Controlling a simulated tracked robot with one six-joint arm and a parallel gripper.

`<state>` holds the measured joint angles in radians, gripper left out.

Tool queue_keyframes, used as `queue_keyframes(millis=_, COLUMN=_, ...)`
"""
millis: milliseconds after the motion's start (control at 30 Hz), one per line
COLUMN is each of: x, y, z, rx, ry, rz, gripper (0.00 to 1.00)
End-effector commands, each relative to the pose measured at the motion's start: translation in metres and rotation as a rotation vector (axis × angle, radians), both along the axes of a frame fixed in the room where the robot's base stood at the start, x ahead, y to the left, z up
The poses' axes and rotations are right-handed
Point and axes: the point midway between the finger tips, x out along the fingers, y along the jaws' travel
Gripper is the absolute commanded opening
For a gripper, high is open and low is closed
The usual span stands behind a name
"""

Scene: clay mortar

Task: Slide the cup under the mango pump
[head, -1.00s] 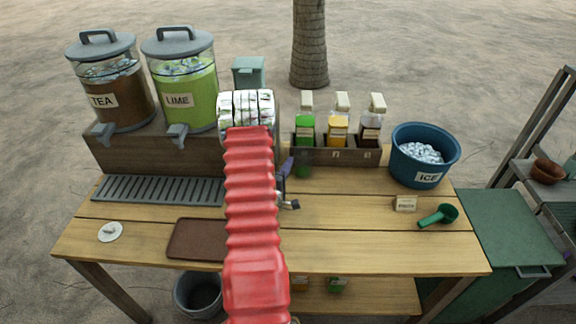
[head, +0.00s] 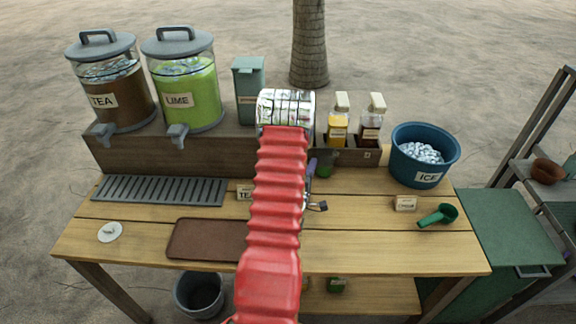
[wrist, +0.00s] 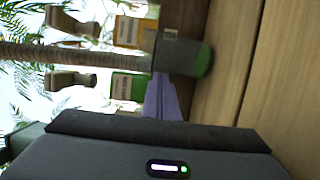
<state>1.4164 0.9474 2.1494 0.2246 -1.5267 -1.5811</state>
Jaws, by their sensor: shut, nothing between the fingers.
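The cup (head: 325,170), with green liquid in its bottom, stands on the table in front of the bottle rack; it also shows in the wrist view (wrist: 203,62). The mango pump is the orange bottle (head: 338,128) in the rack, also in the wrist view (wrist: 130,31). The cup stands slightly left of it in the head view. My gripper (head: 311,167) is shut and empty, its purple fingers (wrist: 160,98) at the cup's left side, seemingly touching it. My arm hides the green bottle in the head view; it shows in the wrist view (wrist: 128,87).
A dark bottle (head: 371,128) stands right of the mango one, then the blue ice bucket (head: 405,170). A small sign (head: 405,204) and green scoop (head: 440,215) lie front right. A brown tray (head: 205,239) is front left.

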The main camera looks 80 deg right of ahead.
Motion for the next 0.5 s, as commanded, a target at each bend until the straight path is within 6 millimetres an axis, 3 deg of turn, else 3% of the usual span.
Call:
queue_keyframes(millis=200, x=-0.031, y=-0.005, z=0.000, rx=-0.001, ry=0.000, rz=-0.003, gripper=0.00)
queue_keyframes(millis=500, x=-0.041, y=-0.007, z=0.000, rx=-0.001, ry=0.000, rz=0.001, gripper=0.00)
